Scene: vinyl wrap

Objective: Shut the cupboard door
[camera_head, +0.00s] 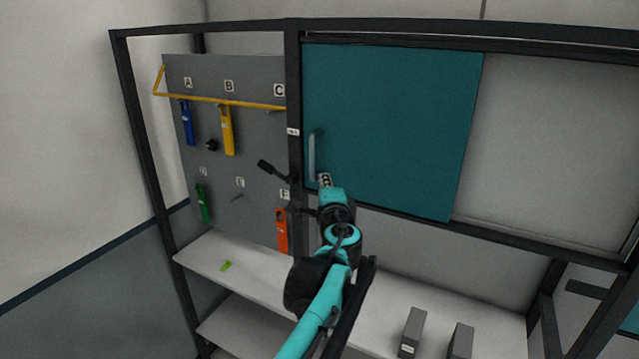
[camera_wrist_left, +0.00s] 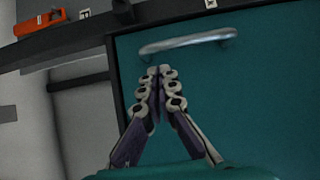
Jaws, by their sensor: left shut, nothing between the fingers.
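The teal cupboard door (camera_head: 400,115) fills the left part of the framed opening in the head view, its left edge close along the dark upright. I cannot tell whether a small gap is left there. Its pale handle (camera_head: 311,156) is near the left edge; it also shows in the left wrist view (camera_wrist_left: 187,42). My left gripper (camera_head: 325,180) is shut and empty, in front of the door just below the handle. In the left wrist view its fingertips (camera_wrist_left: 158,72) are together beside one handle end; contact is unclear. My right gripper is not in view.
A grey tool board (camera_head: 255,160) with several coloured tools hangs left of the dark upright (camera_head: 293,100). Below is a white shelf (camera_head: 400,295) with two grey blocks (camera_head: 411,332) at the right. Right of the door the opening shows a bare grey surface (camera_head: 550,150).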

